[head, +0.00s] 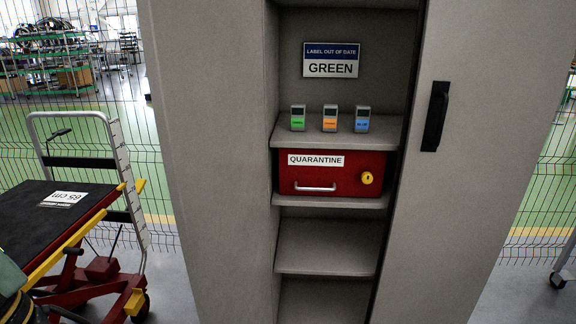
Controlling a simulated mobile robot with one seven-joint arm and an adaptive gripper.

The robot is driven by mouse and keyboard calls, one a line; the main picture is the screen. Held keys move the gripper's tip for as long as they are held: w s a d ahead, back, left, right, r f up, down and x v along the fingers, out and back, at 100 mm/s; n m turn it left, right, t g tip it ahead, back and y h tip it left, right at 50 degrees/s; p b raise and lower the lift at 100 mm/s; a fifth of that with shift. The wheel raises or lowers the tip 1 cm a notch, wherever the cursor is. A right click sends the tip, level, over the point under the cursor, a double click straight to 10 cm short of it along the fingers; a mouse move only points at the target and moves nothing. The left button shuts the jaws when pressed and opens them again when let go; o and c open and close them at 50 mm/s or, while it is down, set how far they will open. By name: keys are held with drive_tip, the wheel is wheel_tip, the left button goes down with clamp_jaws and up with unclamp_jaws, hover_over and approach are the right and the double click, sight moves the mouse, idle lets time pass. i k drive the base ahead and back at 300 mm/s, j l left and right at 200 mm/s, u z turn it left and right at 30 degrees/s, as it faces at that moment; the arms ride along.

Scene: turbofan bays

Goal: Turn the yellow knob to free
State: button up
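The yellow knob (367,178) is on the right side of the front of a red drawer box (350,165). It is small and round with a dark mark in its middle; its exact turn position is too small to tell. The box is labelled "QUARANTINE" and has a silver handle (315,187) at its lower left. It sits on a shelf inside a grey cabinet and appears shut. My gripper is not in view.
Three small devices, green (298,118), orange (330,118) and blue (362,119), stand on the shelf above. The cabinet door (470,130) with a black handle (435,116) stands open at right. A lift cart (85,215) is at left. The lower shelves are empty.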

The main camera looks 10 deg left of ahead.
sight(366, 178)
drive_tip(key=i+j+z, duration=0.2)
drive_tip(key=j, duration=0.25)
drive_tip(key=i+j+z, duration=0.15)
drive_tip(key=j, duration=0.35)
drive_tip(key=j+z, duration=0.2)
drive_tip(key=j, duration=0.25)
drive_tip(key=i+j+z, duration=0.15)
drive_tip(key=j, duration=0.35)
drive_tip(key=i+j+z, duration=0.1)
drive_tip(key=j, duration=0.2)
drive_tip(key=j+z, duration=0.1)
drive_tip(key=j, duration=0.15)
drive_tip(key=k+l+u, duration=0.15)
drive_tip(key=l, duration=0.25)
drive_tip(key=k+l+u, duration=0.15)
drive_tip(key=l, duration=0.25)
drive_tip(key=k+l+u, duration=0.15)
drive_tip(key=k+l, duration=0.15)
drive_tip(key=i+l+u, duration=0.25)
drive_tip(key=l, duration=0.6)
drive_tip(key=l+u, duration=0.25)
drive_tip(key=l, duration=0.55)
drive_tip(key=k, duration=0.05)
